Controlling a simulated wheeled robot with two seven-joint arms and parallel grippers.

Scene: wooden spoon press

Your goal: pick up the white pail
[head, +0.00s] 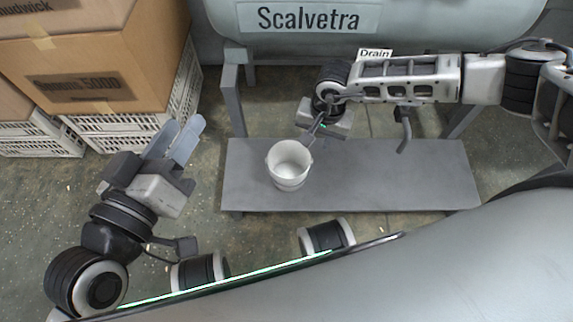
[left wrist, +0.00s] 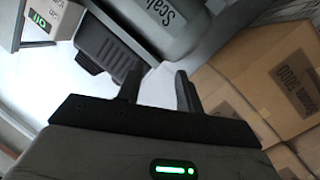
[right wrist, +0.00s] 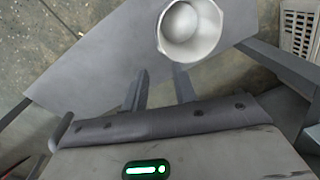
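The white pail (head: 289,168) stands upright on a low grey bench, near its left end, and looks empty. In the right wrist view the pail (right wrist: 190,30) lies beyond my fingertips, off to the right. My right gripper (head: 314,130) is at the pail's far right side, close to the rim; in the right wrist view its fingers (right wrist: 159,80) are apart with nothing between them. I cannot tell whether a finger touches the pail. My left gripper (head: 182,140) is left of the bench, away from the pail; its fingers (left wrist: 158,88) are apart and empty.
The grey bench (head: 400,185) is otherwise bare, with free room to the right of the pail. A large grey tank (head: 420,18) marked "Scalvetra" and a "Drain" sign (head: 375,54) are behind it. Cardboard boxes (head: 120,60) on white crates (head: 115,128) stand at the left.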

